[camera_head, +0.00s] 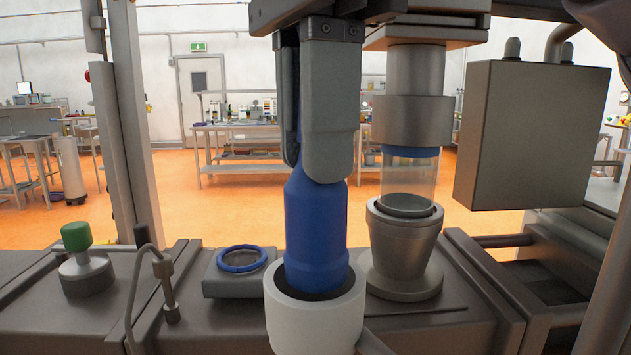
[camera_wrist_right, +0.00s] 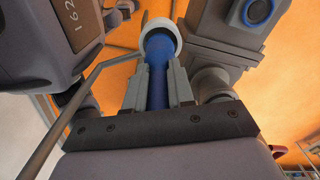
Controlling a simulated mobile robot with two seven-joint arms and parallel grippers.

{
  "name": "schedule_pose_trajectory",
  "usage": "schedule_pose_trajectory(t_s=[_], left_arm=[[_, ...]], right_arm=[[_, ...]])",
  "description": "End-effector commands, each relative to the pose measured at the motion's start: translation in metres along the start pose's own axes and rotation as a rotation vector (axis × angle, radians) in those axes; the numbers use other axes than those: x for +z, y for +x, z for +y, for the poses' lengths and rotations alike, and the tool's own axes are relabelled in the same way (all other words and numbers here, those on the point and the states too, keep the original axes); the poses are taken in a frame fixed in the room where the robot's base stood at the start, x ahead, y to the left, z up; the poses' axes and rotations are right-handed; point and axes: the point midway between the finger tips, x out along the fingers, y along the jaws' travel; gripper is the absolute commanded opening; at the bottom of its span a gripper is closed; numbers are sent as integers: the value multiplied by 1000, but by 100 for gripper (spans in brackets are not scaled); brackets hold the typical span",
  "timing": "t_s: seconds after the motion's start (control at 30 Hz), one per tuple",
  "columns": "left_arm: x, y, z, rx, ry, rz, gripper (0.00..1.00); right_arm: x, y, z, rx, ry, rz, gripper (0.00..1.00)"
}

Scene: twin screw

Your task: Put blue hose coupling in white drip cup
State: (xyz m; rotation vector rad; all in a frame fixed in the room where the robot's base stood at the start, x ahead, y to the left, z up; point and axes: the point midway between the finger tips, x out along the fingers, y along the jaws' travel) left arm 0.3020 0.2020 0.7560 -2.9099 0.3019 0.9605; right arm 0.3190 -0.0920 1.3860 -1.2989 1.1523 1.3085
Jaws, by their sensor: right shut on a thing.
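The blue hose coupling (camera_head: 316,225) stands upright in the head view, with its lower end inside the mouth of the white drip cup (camera_head: 315,325). My right gripper (camera_head: 318,165) comes from above and is shut on the upper part of the coupling. In the right wrist view the coupling (camera_wrist_right: 157,75) runs between the fingers of my right gripper (camera_wrist_right: 158,85) toward the round white cup (camera_wrist_right: 160,28). The coupling's bottom is hidden inside the cup, so I cannot tell whether it rests on the cup floor. My left gripper is not in view.
A glass cylinder (camera_head: 408,185) on a metal funnel-shaped base stands close right of the coupling. A grey box (camera_head: 533,135) hangs further right. A blue ring (camera_head: 242,259) lies on a block at left, near a thin bent pipe and a green-capped knob (camera_head: 77,236).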

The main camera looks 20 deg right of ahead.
Motion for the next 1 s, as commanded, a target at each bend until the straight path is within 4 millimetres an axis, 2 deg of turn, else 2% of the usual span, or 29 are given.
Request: schedule_pose_trajectory(t_s=[0.17,0.4,0.9,0.93,1.0], left_arm=[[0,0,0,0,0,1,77],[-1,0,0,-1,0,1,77],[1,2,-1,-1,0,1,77],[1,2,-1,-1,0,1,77],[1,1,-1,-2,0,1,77]], right_arm=[[0,10,0,1,-2,-3,0],[0,33,0,1,-1,-4,0],[0,41,0,-3,1,-4,0],[0,42,0,-3,1,-4,26],[0,41,0,-3,2,-4,48]])
